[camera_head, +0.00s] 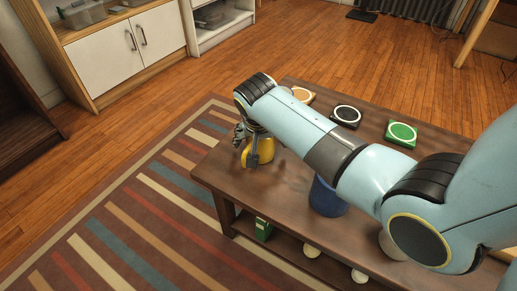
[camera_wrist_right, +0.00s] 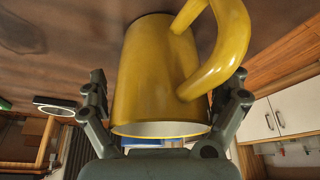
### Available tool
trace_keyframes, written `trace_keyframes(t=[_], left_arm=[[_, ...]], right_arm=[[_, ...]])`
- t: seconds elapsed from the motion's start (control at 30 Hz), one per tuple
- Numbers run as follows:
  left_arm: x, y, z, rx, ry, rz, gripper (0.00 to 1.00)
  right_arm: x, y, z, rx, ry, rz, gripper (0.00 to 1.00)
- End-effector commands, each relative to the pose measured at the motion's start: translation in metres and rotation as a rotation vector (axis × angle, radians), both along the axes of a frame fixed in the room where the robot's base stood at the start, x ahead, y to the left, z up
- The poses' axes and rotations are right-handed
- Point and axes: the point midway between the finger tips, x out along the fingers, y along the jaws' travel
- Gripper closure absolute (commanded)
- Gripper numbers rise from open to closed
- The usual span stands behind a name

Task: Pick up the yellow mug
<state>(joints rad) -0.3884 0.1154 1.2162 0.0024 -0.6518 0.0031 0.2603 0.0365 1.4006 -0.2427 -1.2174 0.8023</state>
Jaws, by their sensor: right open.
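The yellow mug (camera_head: 262,152) stands near the left end of the low dark wooden table (camera_head: 225,180). My right gripper (camera_head: 250,147) is at the mug, partly in front of it in the head view. In the right wrist view the yellow mug (camera_wrist_right: 155,80) fills the middle, its rim toward the camera and its handle on the right. The fingers of my right gripper (camera_wrist_right: 165,105) are open on either side of the mug. I cannot tell whether they touch it. My left gripper is in neither view.
A blue container (camera_head: 327,198) stands on the table below my right arm. Orange (camera_head: 301,95), black (camera_head: 346,115) and green (camera_head: 401,133) square pieces with round tops lie along the far side. A green box (camera_head: 263,229) and pale round items are on the lower shelf. A striped rug (camera_head: 140,215) lies left.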

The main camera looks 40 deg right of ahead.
Motion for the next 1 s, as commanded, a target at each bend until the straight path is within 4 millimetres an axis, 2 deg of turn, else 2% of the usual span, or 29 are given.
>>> trace_keyframes(t=[0.27,0.37,0.77,1.0], left_arm=[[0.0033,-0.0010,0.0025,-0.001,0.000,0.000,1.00],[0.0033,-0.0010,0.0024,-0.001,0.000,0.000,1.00],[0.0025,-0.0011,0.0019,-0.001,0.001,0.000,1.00],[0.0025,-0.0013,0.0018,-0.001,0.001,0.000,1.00]], right_arm=[[0.0006,-0.0007,-0.0016,0.000,0.000,0.000,0.00],[0.0005,-0.0006,-0.0016,0.000,0.000,0.000,0.10],[-0.0002,-0.0008,-0.0023,-0.001,0.002,-0.001,0.63],[0.0001,-0.0007,-0.0021,0.000,0.001,0.000,0.65]])
